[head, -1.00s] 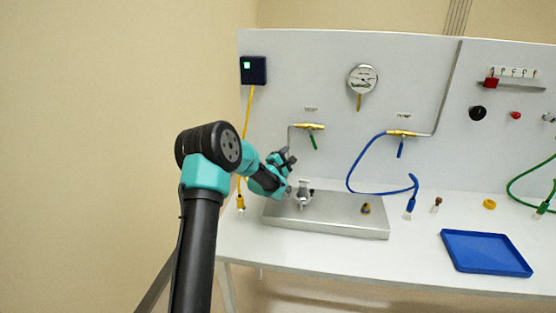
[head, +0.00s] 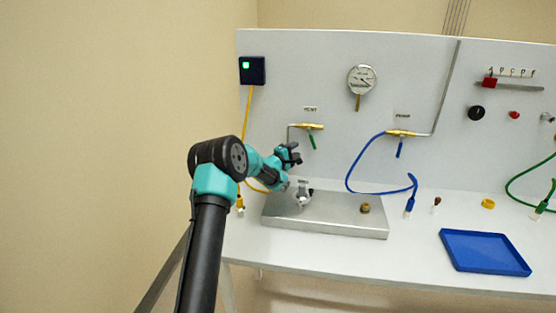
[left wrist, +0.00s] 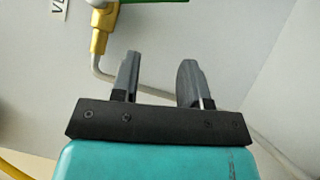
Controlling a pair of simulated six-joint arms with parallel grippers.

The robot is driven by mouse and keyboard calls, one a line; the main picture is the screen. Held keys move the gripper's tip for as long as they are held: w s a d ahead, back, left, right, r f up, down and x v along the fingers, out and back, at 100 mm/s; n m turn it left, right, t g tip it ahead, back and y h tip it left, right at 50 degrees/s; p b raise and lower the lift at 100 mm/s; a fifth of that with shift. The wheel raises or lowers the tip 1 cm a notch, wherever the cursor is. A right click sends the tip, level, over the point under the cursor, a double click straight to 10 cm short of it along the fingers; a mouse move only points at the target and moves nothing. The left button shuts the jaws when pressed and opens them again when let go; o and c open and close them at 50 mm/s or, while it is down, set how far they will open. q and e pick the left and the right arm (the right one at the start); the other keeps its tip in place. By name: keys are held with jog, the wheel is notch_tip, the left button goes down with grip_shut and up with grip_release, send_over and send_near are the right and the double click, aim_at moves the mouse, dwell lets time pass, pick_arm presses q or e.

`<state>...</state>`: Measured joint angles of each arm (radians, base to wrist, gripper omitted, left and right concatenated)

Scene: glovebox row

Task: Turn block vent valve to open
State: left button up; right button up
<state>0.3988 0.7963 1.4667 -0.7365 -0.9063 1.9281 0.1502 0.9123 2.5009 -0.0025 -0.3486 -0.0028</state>
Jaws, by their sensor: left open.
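The vent valve is a brass body (head: 311,126) under a VENT label (head: 310,109) on the upright panel. Its green handle (head: 312,142) hangs down, tilted slightly to the right. In the left wrist view the brass body (left wrist: 100,34) is at upper left, and part of the green handle (left wrist: 155,3) shows at the top edge. My left gripper (head: 294,154) is just left of and below the handle, apart from it. Its two fingers (left wrist: 160,72) are spread with nothing between them. My right gripper is out of view.
A metal block (head: 330,215) with a small fitting (head: 303,192) sits below my gripper. A grey pipe runs down from the valve. The pump valve (head: 401,132) with a blue hose (head: 350,170) is to the right. A blue tray (head: 485,252) lies at front right.

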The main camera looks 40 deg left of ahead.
pick_arm(q)
jog(key=w+d+r, duration=0.1)
jog(key=w+d, duration=0.3)
jog(key=s+a+f, duration=0.1)
jog(key=s+a, duration=0.5)
jog(key=s, duration=0.7)
jog(key=shift+f, duration=0.2)
jog(key=shift+w, duration=0.1)
